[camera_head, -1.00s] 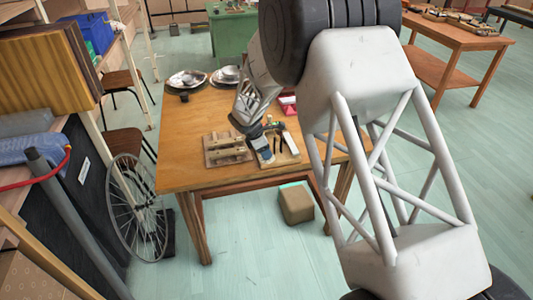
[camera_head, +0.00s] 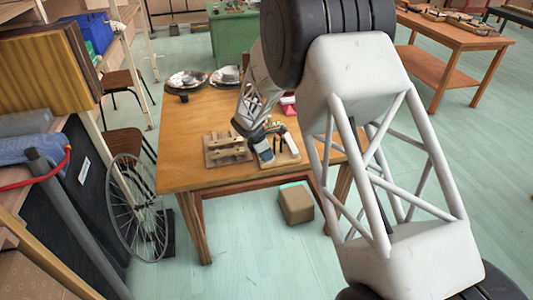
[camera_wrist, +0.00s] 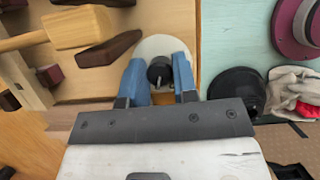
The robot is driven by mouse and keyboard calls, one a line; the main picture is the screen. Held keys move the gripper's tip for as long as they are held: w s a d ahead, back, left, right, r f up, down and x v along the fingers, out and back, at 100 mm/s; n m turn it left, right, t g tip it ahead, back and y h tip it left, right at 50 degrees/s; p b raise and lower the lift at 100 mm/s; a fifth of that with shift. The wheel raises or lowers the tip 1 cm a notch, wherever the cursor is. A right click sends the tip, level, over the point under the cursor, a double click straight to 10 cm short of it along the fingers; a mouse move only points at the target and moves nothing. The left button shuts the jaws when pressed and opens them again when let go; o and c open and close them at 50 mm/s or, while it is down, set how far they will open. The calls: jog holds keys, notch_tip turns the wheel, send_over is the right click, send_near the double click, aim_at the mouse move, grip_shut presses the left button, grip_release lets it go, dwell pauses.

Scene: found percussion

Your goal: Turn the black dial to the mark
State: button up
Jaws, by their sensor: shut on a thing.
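The black dial (camera_wrist: 159,72) sits on a round white plate (camera_wrist: 163,46) in the wrist view. My gripper (camera_wrist: 160,66) has its two blue fingers on either side of the dial and is shut on it. A mark cannot be made out on the visible part of the plate. In the head view my gripper (camera_head: 264,158) is low over the near part of the wooden table (camera_head: 195,125), at a small light board (camera_head: 289,157). The dial is hidden there behind my gripper.
A wooden rack (camera_head: 224,150) stands just left of my gripper. A wooden mallet (camera_wrist: 75,27) and dark wooden pieces (camera_wrist: 108,48) lie close by in the wrist view. Metal bowls (camera_head: 187,80) are at the table's far left. A cardboard box (camera_head: 297,203) is on the floor.

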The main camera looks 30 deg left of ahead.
jog(key=shift+m, duration=0.4)
jog(key=shift+m+g+h, duration=0.35)
jog(key=shift+m+g, duration=0.1)
jog(key=shift+m, duration=0.8)
jog(key=shift+m+g+h, duration=0.35)
jog(key=shift+m+g, duration=0.1)
jog(key=shift+m, duration=0.8)
jog(key=o, duration=0.9)
jog(key=shift+o, duration=0.2)
jog(key=shift+a+r, duration=0.1)
jog(key=w+v, duration=0.1)
jog(key=v, duration=0.6)
jog(key=shift+s+r, duration=0.4)
jog(key=shift+s, duration=0.1)
